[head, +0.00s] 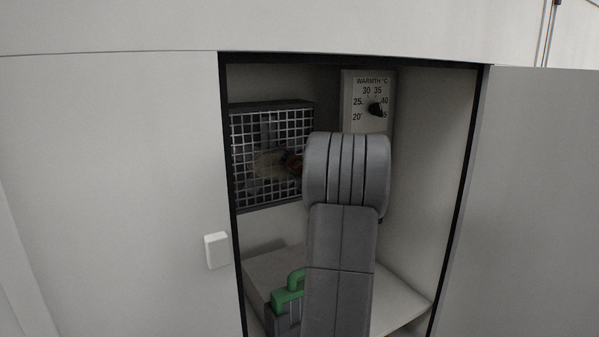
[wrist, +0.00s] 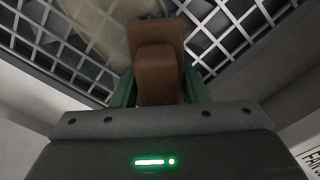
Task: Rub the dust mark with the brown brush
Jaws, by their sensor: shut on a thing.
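The brown brush (wrist: 156,72) is held between the green fingers of my gripper (wrist: 158,90) in the wrist view. Its far end lies against or just before the wire grille (wrist: 222,40); I cannot tell whether it touches. In the head view a reddish-brown bit of the brush (head: 294,163) shows beside my arm, at the grille's right part. A dull tan patch, seemingly the dust mark (head: 267,164), lies on the grille just left of the brush. My arm hides most of my gripper in the head view.
The grille is inside an open cabinet recess with a dark frame (head: 236,230). A warmth dial panel (head: 353,115) is on the back wall, right of the grille. A green-handled object (head: 286,296) stands low in the recess. A small white block (head: 216,250) is on the left panel.

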